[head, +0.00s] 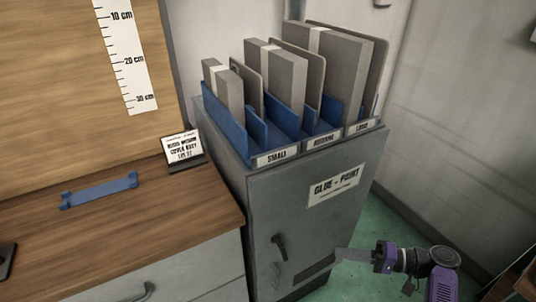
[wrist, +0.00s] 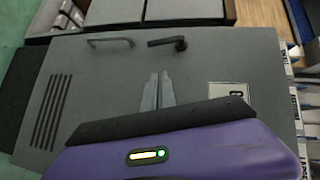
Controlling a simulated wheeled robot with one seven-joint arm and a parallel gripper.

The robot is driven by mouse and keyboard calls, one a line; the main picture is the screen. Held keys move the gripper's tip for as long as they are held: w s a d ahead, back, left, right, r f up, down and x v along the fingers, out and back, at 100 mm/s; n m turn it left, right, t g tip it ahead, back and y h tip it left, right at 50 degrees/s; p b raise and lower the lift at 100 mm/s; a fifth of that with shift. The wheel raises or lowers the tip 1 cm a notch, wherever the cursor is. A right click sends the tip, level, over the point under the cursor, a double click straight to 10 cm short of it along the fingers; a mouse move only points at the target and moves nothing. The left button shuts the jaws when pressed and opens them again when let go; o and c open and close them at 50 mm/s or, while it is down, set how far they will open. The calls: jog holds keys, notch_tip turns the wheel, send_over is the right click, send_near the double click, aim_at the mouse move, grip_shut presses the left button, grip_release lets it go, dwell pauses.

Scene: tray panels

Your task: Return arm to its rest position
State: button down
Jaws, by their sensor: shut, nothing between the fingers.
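My arm is at the lower right of the head view, in front of the grey cabinet (head: 290,205). My gripper (head: 340,258) points left toward the lower part of the cabinet door. In the wrist view my gripper (wrist: 158,78) has its two fingers together with nothing between them, and the grey cabinet door (wrist: 100,75) lies beyond them. I cannot tell the exact gap between fingertips and door.
On the cabinet stands a blue rack (head: 225,118) holding grey panels (head: 287,85), with labels on its front. The door has a dark handle (head: 279,246). At left is a wooden worktop (head: 120,225) with a blue bracket (head: 98,190) and a sign (head: 183,147). Green floor (head: 400,220) shows at right.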

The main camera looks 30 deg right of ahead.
jog(key=d+f+m+h, duration=0.4)
jog(key=d+f+h, duration=0.2)
jog(key=d+h, duration=0.55)
jog(key=s+a+r+n+t+h+p, duration=0.1)
jog(key=s+a+r+n+t+h, duration=0.2)
jog(key=s+a+r, duration=0.75)
jog(key=s+a+r+n+t+p, duration=0.15)
jog(key=s+a+r+n, duration=0.5)
jog(key=a+r, duration=0.65)
jog(key=s+a+n+y, duration=0.1)
jog(key=s+a+y, duration=0.2)
jog(key=s+a, duration=0.4)
jog(key=shift+s+g, duration=0.45)
jog(key=shift+s, duration=0.65)
